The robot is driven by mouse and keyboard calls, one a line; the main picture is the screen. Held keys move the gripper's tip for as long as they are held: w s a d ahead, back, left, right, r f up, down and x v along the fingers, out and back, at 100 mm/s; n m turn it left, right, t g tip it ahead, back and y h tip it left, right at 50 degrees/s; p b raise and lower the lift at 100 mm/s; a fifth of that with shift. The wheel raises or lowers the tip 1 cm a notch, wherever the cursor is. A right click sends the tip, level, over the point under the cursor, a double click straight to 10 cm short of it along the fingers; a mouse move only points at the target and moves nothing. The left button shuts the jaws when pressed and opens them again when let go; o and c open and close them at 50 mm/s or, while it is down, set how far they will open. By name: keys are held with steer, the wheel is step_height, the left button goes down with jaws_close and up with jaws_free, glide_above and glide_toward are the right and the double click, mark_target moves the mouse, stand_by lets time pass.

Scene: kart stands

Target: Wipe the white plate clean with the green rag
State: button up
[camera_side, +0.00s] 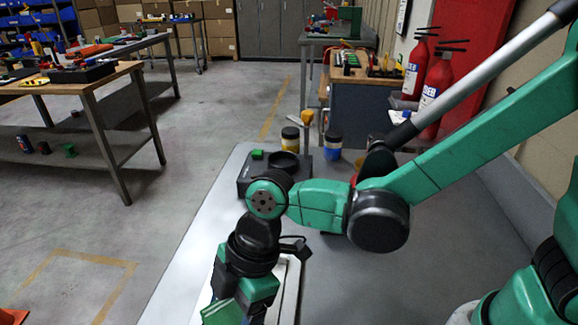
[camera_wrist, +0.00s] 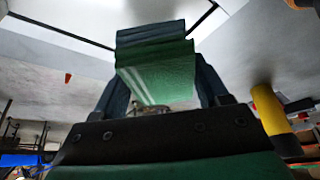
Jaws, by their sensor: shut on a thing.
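My gripper (camera_side: 243,302) points down at the bottom of the side view, over the white plate (camera_side: 287,291). It is shut on the folded green rag (camera_side: 221,313), whose lower part is cut off by the frame's edge. In the wrist view the rag (camera_wrist: 155,68) hangs between the two dark fingers of my gripper (camera_wrist: 160,92). Beyond it lies the flat white plate (camera_wrist: 95,17) with a thin dark border. My arm and the rag hide part of the plate. I cannot tell whether the rag touches it, and no marks are clear on the visible part.
On the grey bench (camera_side: 350,275), a black box (camera_side: 245,186) with a round dish stands behind my wrist. Red fire extinguishers (camera_side: 437,85) stand at right. The bench left of my gripper looks clear.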

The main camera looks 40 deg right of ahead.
steer(key=shift+r, duration=2.35)
